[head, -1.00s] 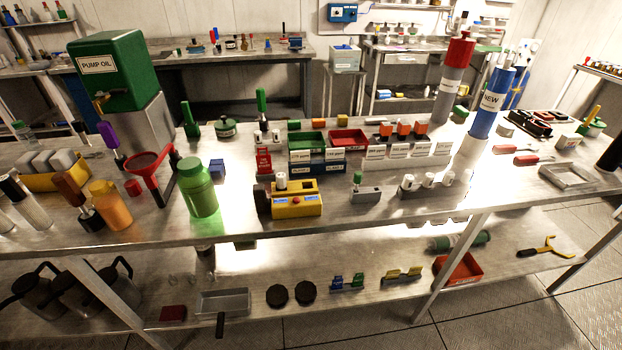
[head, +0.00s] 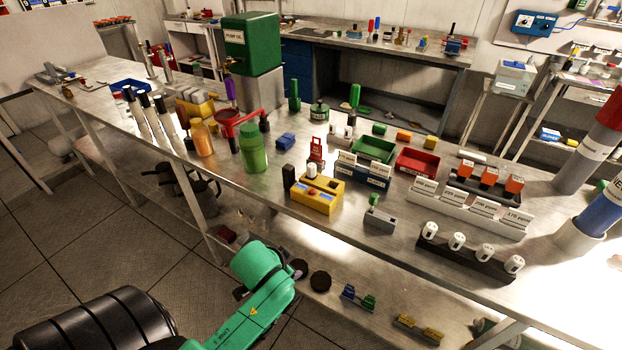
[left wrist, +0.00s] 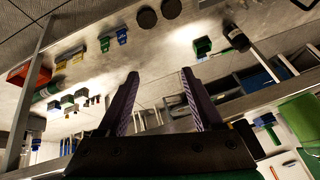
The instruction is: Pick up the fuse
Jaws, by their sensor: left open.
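Several white cylinders that look like fuses stand in a dark rack (head: 465,254) at the front right of the bench; one is a white fuse (head: 457,241). Another white cylinder (head: 312,170) sits on the yellow device (head: 317,196). I cannot tell which one the task means. My green left arm comes in from below in the head view, in front of the bench and below its top; its fingers do not show clearly there. In the left wrist view my left gripper (left wrist: 160,73) is open, with nothing between its fingers. My right gripper is not in view.
Around the yellow device are a grey block (head: 380,221), a green tray (head: 374,149), a red tray (head: 417,162) and a white labelled holder (head: 470,208). A green bottle (head: 253,150) stands left. Black discs (head: 320,281) lie on the lower shelf, below the bench's front edge.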

